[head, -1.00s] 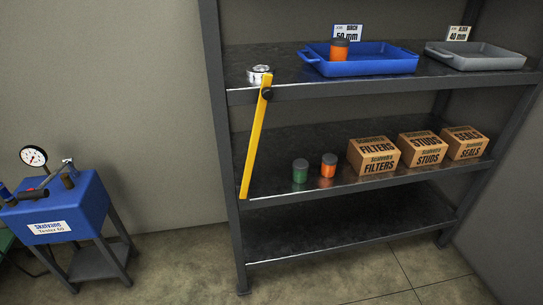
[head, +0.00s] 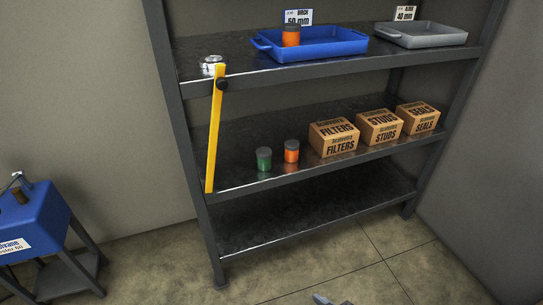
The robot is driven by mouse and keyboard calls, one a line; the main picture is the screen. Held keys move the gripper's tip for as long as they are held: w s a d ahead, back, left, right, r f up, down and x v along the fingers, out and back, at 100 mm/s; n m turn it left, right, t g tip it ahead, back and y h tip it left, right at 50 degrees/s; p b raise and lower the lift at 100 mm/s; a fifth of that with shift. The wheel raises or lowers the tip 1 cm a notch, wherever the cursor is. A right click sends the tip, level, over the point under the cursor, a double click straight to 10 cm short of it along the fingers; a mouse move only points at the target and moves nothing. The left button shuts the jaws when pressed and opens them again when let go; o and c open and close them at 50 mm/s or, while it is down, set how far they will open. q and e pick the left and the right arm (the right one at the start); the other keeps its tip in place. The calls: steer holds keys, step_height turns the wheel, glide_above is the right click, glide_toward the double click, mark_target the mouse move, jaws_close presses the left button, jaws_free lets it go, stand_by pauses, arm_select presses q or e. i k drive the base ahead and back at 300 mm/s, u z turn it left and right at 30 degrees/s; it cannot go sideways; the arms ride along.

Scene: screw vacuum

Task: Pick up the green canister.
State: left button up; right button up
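The green canister (head: 264,159) stands upright on the middle shelf, near its front edge, with a dark grey lid. An orange canister (head: 291,151) with a dark lid stands just to its right, a small gap apart. A small grey tip (head: 328,299) shows at the bottom edge, right of centre. It looks like part of my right gripper, far below the canister and apart from it. Too little of it shows to tell its opening. My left gripper is out of view.
The yellow bar (head: 215,135) hangs in front of the shelf, left of the canister. Boxes (head: 334,138) stand to the right. Above are a blue tray (head: 335,51) holding an orange canister (head: 291,36), and a grey tray (head: 425,41). A blue tester (head: 35,222) stands at left.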

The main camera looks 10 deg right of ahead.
mark_target(264, 154)
steer(key=z, duration=1.1)
steer(key=i, duration=1.45)
steer(key=u, duration=0.75)
